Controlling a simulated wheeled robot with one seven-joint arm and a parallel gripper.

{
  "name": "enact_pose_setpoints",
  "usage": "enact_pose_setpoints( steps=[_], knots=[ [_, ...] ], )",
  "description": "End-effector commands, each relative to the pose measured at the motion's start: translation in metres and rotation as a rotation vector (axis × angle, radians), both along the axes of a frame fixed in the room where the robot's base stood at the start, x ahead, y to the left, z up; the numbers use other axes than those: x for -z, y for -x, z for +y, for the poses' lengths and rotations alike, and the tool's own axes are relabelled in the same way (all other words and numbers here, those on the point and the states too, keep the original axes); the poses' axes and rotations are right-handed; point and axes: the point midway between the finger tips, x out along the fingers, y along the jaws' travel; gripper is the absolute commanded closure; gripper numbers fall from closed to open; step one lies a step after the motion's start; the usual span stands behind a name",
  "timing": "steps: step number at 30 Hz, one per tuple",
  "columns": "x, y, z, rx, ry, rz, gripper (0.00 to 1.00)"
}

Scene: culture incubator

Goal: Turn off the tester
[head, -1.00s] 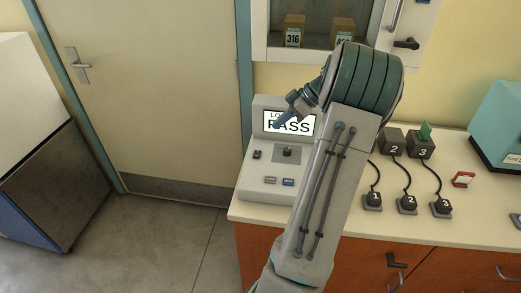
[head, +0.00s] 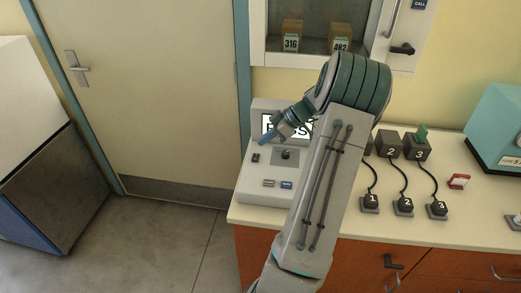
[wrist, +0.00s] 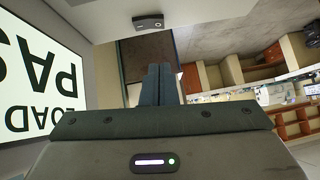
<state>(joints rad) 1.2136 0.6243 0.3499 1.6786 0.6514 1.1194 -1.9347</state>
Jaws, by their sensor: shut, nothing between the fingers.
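The tester (head: 246,186) is a pale grey console on the left end of the counter. Its lit screen (head: 268,122) is partly behind my gripper. In the wrist view the screen (wrist: 40,82) reads LOAD PASS, turned over. A small dark rocker switch (head: 255,157) is at the left of the panel; a dark switch also shows at the top of the wrist view (wrist: 147,22). A knob (head: 287,154), a grey button (head: 268,183) and a blue button (head: 286,185) are on the panel. My gripper (head: 263,142) is shut and empty, its tips apart from the rocker and above it.
Numbered dark blocks (head: 391,145) with cabled plugs (head: 404,205) stand right of my arm. A red-framed item (head: 459,181) and a teal machine (head: 497,125) are further right. A glass-fronted cabinet (head: 385,52) hangs above.

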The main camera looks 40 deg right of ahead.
Motion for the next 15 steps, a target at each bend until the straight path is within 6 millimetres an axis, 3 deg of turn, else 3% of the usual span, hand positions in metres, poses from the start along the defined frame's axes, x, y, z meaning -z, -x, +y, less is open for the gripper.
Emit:
enact_pose_setpoints(
  steps=[3, 7, 15],
  knots=[
    [0.015, -0.011, 0.014, -0.003, -0.003, 0.002, 1.0],
    [0.036, -0.008, 0.014, 0.002, -0.005, 0.003, 1.0],
    [0.054, -0.007, 0.015, 0.001, 0.0, 0.001, 1.0]
  ],
)
